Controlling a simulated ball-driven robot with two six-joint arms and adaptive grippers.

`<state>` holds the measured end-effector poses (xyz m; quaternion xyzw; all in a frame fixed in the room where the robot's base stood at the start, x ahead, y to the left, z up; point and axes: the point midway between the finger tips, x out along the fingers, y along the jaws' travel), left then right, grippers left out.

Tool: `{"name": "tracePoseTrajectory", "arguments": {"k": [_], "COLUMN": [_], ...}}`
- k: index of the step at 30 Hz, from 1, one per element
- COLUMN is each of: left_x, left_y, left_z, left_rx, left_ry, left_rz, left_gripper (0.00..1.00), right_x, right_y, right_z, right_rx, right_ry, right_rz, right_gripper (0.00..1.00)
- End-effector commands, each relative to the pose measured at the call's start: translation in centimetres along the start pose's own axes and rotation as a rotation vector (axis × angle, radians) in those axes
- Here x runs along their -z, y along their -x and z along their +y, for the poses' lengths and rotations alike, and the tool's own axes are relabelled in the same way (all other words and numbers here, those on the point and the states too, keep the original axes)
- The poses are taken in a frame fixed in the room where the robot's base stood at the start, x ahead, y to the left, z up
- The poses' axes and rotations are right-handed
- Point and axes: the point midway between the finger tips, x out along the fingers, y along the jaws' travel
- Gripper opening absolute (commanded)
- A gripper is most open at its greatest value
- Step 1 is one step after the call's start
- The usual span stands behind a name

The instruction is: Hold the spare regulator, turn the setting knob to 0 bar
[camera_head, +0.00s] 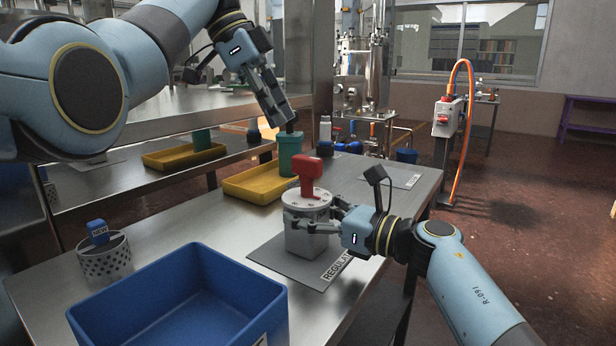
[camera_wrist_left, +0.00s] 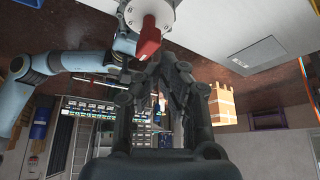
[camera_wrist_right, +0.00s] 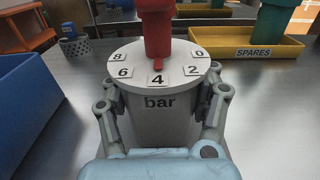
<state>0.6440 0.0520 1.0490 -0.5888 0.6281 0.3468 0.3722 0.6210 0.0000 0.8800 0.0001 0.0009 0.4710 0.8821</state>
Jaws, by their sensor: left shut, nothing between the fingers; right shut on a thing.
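The regulator (camera_head: 306,236) is a light grey cylinder standing upright on a grey mat. Its red knob (camera_head: 308,178) rises from the top dial, which reads 0, 2, 4, 6 and 8. In the right wrist view the red pointer (camera_wrist_right: 163,70) is at about 4. My right gripper (camera_head: 300,226) is shut on the regulator body, one finger on each side. My left gripper (camera_head: 285,118) is shut and empty, above and behind the knob, apart from it. The left wrist view also shows the red knob (camera_wrist_left: 149,38) near its fingers.
A yellow SPARES tray (camera_head: 240,188) with a green-handled item (camera_head: 290,150) stands behind. A blue bin (camera_head: 180,290) is at the front left, beside a perforated metal cup (camera_head: 104,262) holding a blue tag. The grey mat (camera_head: 268,258) lies under the regulator.

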Motion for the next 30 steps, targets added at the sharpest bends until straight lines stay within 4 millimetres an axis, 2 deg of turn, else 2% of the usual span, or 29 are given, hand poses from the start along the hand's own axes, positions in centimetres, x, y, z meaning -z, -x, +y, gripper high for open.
{"name": "tracePoseTrajectory", "arguments": {"k": [7, 11, 14, 30], "left_x": [0.1, 0.7, 0.5, -2.4], "left_y": [0.1, 0.9, 0.5, -4.8], "left_z": [0.0, -0.1, 0.0, 0.0], "left_rx": [-0.001, -0.003, -0.004, -0.003], "left_ry": [0.001, 0.002, 0.003, 0.003], "left_rz": [0.000, -0.002, -0.002, -0.001], "left_gripper": [0.00, 0.00, 0.00, 0.00], "right_x": [-0.2, -0.2, -0.2, -0.2], "right_y": [0.0, 0.0, 0.0, 0.0], "right_z": [0.0, 0.0, 0.0, 0.0], "right_rx": [0.000, 0.000, 0.000, 0.000], "right_ry": [0.001, 0.001, 0.001, 0.001], "right_rz": [-0.004, -0.003, -0.004, -0.004], "right_gripper": [0.16, 0.16, 0.16, 0.16]}}
